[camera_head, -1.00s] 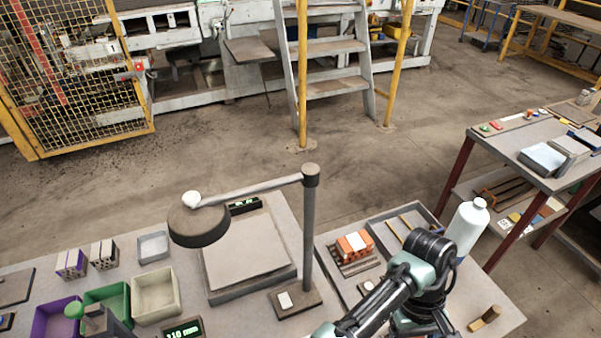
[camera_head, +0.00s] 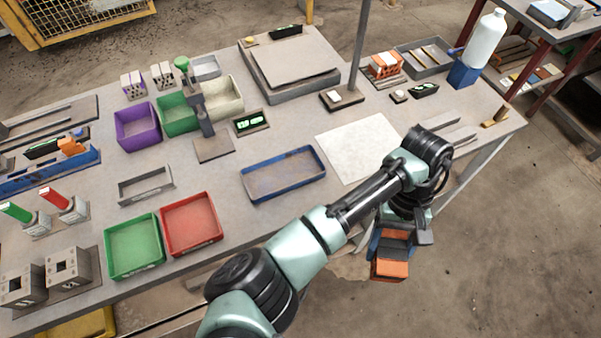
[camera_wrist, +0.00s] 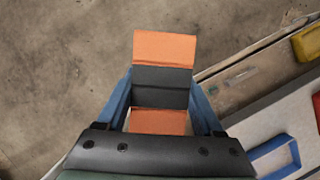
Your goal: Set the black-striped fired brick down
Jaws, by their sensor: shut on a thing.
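The black-striped fired brick (camera_head: 389,268) is orange with a broad dark band. My gripper (camera_head: 394,243) is shut on it and holds it in the air past the table's near right edge, above the floor. In the wrist view the brick (camera_wrist: 163,47) shows an orange end, the dark band and more orange near the palm. The blue fingers of my gripper (camera_wrist: 160,103) lie along its two sides. The brick's underside is hidden.
The workbench (camera_head: 310,120) carries a white sheet (camera_head: 355,147), a blue tray (camera_head: 284,173), red (camera_head: 191,222) and green (camera_head: 133,245) bins, and a lamp post (camera_head: 357,45). An orange brick (camera_head: 385,65) lies on a rack at the back. A white bottle (camera_head: 486,38) stands at the back right.

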